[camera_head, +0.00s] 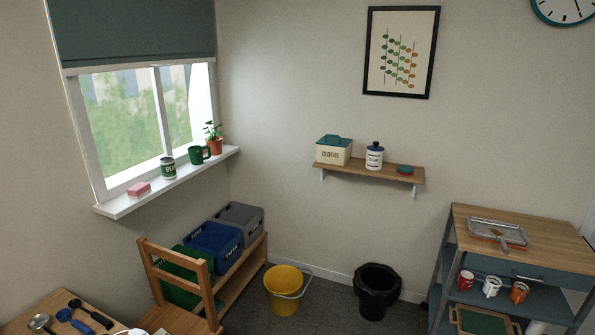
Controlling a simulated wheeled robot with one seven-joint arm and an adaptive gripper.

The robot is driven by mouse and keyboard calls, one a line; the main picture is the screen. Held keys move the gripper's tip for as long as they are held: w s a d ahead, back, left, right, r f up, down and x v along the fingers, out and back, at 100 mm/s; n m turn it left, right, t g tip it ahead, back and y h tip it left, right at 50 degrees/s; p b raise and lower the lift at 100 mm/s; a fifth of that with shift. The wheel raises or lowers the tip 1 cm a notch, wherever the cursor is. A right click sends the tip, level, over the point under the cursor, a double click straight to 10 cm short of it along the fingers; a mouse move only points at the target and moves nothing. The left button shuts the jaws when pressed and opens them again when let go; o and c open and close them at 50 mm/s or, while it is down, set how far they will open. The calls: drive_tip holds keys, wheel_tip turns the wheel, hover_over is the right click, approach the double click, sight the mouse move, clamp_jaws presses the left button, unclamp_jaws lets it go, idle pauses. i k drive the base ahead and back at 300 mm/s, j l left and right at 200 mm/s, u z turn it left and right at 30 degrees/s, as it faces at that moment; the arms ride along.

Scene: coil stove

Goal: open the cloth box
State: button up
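The cloth box (331,154) stands at the left end of the wooden wall shelf. It is cream with dark lettering on its front that looks like "CLOTHS". Its green lid (335,141) sits on top and the box looks shut. My gripper is not in view, and no part of the arm shows near the shelf.
Below stand a yellow bucket (284,291) and a black bin (376,291). A trolley (540,243) stands right, a chair (180,285) left.

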sight(333, 140)
drive_tip(key=i, duration=2.3)
